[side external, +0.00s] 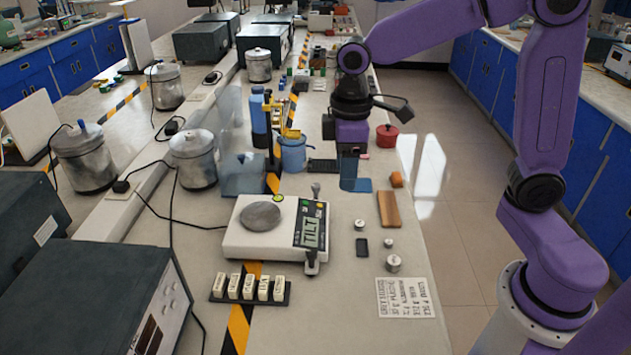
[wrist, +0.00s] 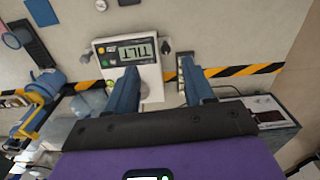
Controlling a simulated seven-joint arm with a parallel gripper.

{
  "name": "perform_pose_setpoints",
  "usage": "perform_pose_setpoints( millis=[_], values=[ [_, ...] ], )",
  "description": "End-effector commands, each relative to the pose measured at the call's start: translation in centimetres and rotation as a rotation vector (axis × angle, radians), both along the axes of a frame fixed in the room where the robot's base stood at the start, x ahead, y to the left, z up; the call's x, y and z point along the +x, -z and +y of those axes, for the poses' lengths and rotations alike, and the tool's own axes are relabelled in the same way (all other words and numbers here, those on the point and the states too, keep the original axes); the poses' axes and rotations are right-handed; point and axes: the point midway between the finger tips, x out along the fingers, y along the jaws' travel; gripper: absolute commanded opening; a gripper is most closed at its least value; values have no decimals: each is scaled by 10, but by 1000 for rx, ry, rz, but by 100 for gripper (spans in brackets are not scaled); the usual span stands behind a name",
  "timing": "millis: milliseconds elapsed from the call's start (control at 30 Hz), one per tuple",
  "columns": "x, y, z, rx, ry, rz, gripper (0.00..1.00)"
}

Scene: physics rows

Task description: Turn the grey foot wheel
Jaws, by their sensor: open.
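A white balance (side external: 270,245) stands on the bench with a round grey pan, and its display reads "TILT". A foot wheel on a post shows at the far right corner (side external: 315,190), and another at the near right corner (side external: 311,262). In the wrist view the balance (wrist: 152,73) has one wheel left of the display (wrist: 82,57) and one right of it (wrist: 167,46). My gripper (side external: 355,184) is open and empty, beyond the balance, apart from both wheels. Its blue fingers (wrist: 158,69) partly cover the balance in the wrist view.
A rack of labelled blocks (side external: 249,287) lies in front of the balance. Small metal weights (side external: 393,263), a wooden block (side external: 389,209) and a printed sheet (side external: 405,298) lie to its right. A blue pot (side external: 292,155) and a red pot (side external: 387,136) stand behind.

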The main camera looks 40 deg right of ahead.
Motion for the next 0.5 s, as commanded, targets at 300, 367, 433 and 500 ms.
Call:
perform_pose_setpoints(
  millis=[300, 367, 433, 500],
  values=[
    [122, 10, -39, -6, 142, 8, 53],
    [141, 14, -52, -6, 167, 10, 53],
    [161, 18, -67, -8, 194, 10, 53],
    [177, 22, -82, -7, 216, 12, 53]
  ],
)
